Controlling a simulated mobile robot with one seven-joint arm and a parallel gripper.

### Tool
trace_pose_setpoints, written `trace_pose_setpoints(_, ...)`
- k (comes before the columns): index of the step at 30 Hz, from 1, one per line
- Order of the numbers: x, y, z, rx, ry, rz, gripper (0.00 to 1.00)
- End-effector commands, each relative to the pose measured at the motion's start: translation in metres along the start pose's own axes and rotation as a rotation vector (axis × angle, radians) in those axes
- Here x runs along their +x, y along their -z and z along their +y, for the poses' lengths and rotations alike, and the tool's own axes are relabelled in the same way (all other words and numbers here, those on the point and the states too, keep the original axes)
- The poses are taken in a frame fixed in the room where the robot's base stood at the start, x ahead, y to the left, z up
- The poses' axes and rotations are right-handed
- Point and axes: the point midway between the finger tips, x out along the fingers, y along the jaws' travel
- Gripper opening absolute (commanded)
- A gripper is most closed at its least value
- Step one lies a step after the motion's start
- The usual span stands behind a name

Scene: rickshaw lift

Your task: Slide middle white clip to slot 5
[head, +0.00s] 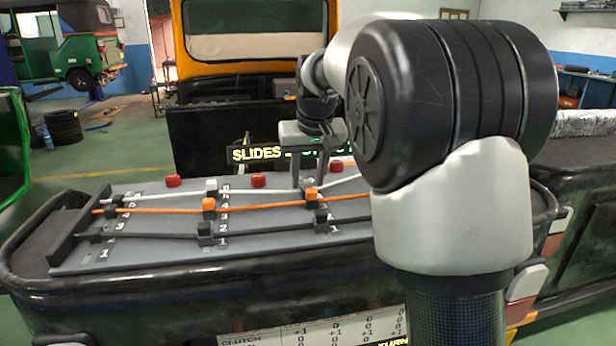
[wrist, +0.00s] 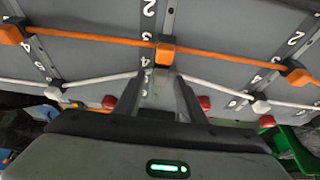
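The middle white clip (wrist: 160,78) is partly hidden between the fingers of my gripper (wrist: 161,86) in the wrist view. In the head view the middle white clip (head: 306,184) shows low between the fingers of my gripper (head: 309,178). The fingers stand on either side of it with a gap, and look open. The white cable (wrist: 205,82) bends toward the middle orange clip (wrist: 165,53), so the white clip sits close beside that clip, near the printed 4. The exact slot and any finger contact are hard to see.
Other white clips sit at left (wrist: 53,93) and right (wrist: 262,106) in the wrist view. The orange cable (head: 260,208) and black cable (head: 265,229) cross the grey board (head: 150,245) nearer the front. Red blocks (head: 258,180) line the back edge. My arm hides the board's right side.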

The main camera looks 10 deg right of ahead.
Motion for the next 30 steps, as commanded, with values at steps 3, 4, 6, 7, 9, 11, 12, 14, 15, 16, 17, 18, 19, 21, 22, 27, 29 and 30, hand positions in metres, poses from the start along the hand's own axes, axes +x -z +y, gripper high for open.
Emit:
trace_pose_setpoints(3,0.000,0.000,0.000,0.000,0.000,0.000,0.16)
trace_pose_setpoints(4,0.000,0.000,0.000,0.000,0.000,0.000,0.10)
trace_pose_setpoints(6,0.000,0.000,0.000,0.000,0.000,0.000,0.00)
trace_pose_setpoints(7,0.000,0.000,0.000,0.000,0.000,0.000,0.00)
trace_pose_setpoints(9,0.000,0.000,0.000,0.000,0.000,0.000,0.00)
trace_pose_setpoints(11,0.000,0.000,0.000,0.000,0.000,0.000,0.00)
trace_pose_setpoints(12,-0.001,0.001,0.000,0.000,0.000,0.000,0.00)
trace_pose_setpoints(14,-0.001,0.007,0.000,0.000,-0.001,-0.002,0.00)
trace_pose_setpoints(15,-0.001,0.012,0.000,0.000,-0.001,-0.002,0.00)
trace_pose_setpoints(16,-0.001,0.017,0.000,0.000,-0.001,-0.002,0.00)
trace_pose_setpoints(17,0.001,0.021,0.000,0.000,-0.001,-0.003,0.00)
trace_pose_setpoints(18,0.003,0.027,0.000,0.000,-0.001,-0.002,0.00)
trace_pose_setpoints(19,0.005,0.031,0.000,0.000,-0.001,-0.002,0.00)
trace_pose_setpoints(21,0.010,0.037,0.000,0.000,-0.001,-0.002,0.00)
trace_pose_setpoints(22,0.011,0.039,0.000,0.000,0.000,-0.001,0.00)
trace_pose_setpoints(27,0.017,0.042,0.000,0.000,0.000,0.001,0.00)
trace_pose_setpoints(29,0.017,0.041,0.000,0.000,0.000,0.001,0.00)
trace_pose_setpoints(30,0.017,0.041,0.000,0.000,0.000,0.001,0.00)
